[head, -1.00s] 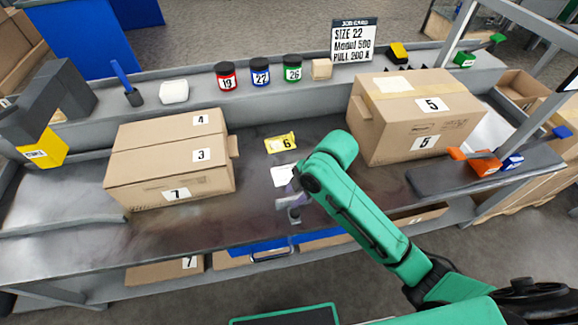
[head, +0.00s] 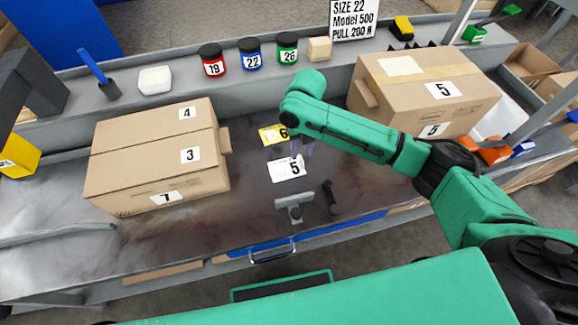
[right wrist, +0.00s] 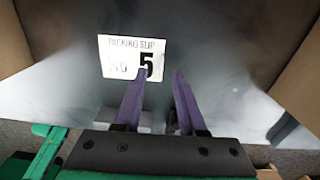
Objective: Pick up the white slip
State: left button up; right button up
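The white slip (head: 287,168) lies flat on the grey table between the two large boxes, printed with a black 5. In the right wrist view the slip (right wrist: 125,56) reads "PACKING SLIP NO 5". My right gripper (right wrist: 160,75) is open, with its two purple fingers apart and nothing between them. Its left fingertip overlaps the slip's lower right part in that view; whether it touches I cannot tell. My left gripper is not in view.
A yellow card (head: 272,134) marked 6 lies just behind the slip. A grey tool (head: 294,204) lies in front. Cardboard boxes stand left (head: 158,158) and right (head: 424,90). Jars, including a red one (head: 213,61), line the back shelf.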

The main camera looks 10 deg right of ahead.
aim_at(302, 159)
notch_tip(302, 159, down, 4)
jog(key=shift+d+f, duration=0.1)
jog(key=shift+d, duration=0.05)
grip_shut()
